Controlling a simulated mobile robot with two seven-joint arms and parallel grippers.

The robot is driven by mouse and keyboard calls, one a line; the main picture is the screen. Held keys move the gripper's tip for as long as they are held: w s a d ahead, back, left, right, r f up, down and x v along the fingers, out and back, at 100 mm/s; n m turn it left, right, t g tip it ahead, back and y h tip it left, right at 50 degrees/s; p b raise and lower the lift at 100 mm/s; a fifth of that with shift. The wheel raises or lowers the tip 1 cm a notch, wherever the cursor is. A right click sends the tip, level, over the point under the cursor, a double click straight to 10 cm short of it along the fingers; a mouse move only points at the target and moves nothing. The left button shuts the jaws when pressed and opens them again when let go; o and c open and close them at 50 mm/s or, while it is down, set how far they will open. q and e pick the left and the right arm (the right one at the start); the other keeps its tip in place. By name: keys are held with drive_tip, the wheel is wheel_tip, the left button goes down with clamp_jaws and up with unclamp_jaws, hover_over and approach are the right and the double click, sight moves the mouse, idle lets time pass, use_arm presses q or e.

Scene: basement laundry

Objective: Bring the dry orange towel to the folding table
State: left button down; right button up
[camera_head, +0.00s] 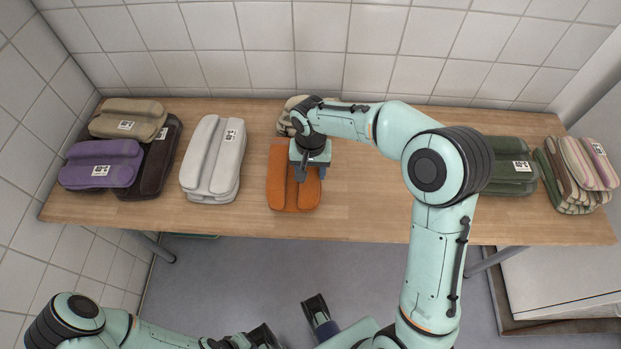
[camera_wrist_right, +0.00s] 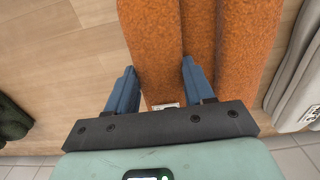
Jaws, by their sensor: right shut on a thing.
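The orange towel (camera_head: 296,196) lies folded on the wooden table (camera_head: 380,225), left of centre near its front edge. My right gripper (camera_head: 305,172) reaches down over it from above. In the right wrist view, the two blue fingers (camera_wrist_right: 160,85) are shut on a ridge of the orange towel (camera_wrist_right: 212,40). A small part of a white label shows between them. The towel seems to rest on the tabletop still. My left arm comes in low at the left, and the state of its gripper (camera_head: 290,325) is unclear at the bottom edge.
A light grey towel (camera_head: 203,175) lies left of the orange one, with purple (camera_head: 85,176), dark brown (camera_head: 160,165) and tan (camera_head: 115,113) towels farther left. A beige towel (camera_head: 288,118) lies behind. Dark green (camera_head: 508,180) and striped (camera_head: 570,185) towels lie right. Tiled walls stand behind and left.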

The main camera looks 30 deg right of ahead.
drive_tip(key=shift+f, duration=2.15)
drive_tip(key=shift+b, duration=0.3)
drive_tip(key=o, duration=1.3)
drive_tip(key=shift+f, duration=0.15)
drive_tip(key=shift+o, duration=0.2)
wheel_tip(320, 180, up, 12)
drive_tip(key=shift+r+p, duration=0.2)
drive_tip(key=shift+p, duration=0.65)
drive_tip(key=shift+f, duration=0.1)
